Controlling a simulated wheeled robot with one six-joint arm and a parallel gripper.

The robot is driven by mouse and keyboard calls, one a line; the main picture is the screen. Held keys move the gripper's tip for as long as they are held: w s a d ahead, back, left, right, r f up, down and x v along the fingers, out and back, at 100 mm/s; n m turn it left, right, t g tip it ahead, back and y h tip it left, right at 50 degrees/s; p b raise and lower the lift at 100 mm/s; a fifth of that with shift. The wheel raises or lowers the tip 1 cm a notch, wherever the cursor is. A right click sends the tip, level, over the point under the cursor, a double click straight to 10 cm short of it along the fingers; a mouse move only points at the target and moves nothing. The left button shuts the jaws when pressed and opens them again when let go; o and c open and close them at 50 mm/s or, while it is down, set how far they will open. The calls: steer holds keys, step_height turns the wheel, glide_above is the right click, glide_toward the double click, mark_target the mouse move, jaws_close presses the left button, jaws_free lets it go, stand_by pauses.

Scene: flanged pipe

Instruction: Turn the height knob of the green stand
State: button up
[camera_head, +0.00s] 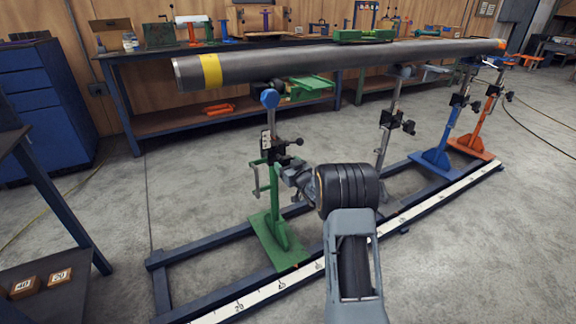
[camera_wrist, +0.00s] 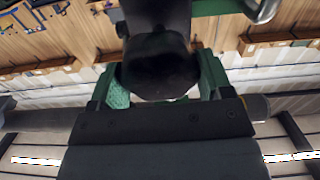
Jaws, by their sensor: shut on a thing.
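The green stand (camera_head: 277,235) stands on the floor rail under the near end of the pipe, with a blue head at its top. A black knob with a small crossbar (camera_head: 297,142) sticks out to the right of its post. My gripper (camera_head: 287,173) is at the post, just below that crossbar. In the wrist view my gripper (camera_wrist: 162,78) has its green-padded fingers on both sides of a rounded black knob (camera_wrist: 158,70), shut on it. In the head view my gripper and wrist hide the held knob. Part of the stand's green frame (camera_wrist: 222,6) shows at the top.
A long grey pipe (camera_head: 300,60) with a yellow band lies across several stands. Grey (camera_head: 385,140), blue (camera_head: 437,158) and orange (camera_head: 472,143) stands are farther right along the rail (camera_head: 235,305). A workbench runs behind. Open floor lies at the right front.

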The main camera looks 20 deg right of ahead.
steer(key=m+p, duration=0.2)
steer(key=shift+r+m, duration=0.15)
steer(key=shift+m, duration=0.25)
steer(key=m+p, duration=0.2)
steer(key=m, duration=0.1)
steer(key=shift+d+m, duration=0.1)
steer(key=shift+m, duration=0.3)
steer(key=m+p, duration=0.2)
steer(key=m, duration=0.2)
steer(key=shift+p, duration=0.35)
steer(key=shift+d+f+m+p, duration=0.15)
steer(key=shift+m+p, duration=0.25)
steer(key=shift+m, duration=0.6)
steer(key=shift+a+f+m+p, duration=0.1)
steer(key=shift+m+p, duration=0.25)
steer(key=shift+m, duration=0.65)
steer(key=o, duration=0.9)
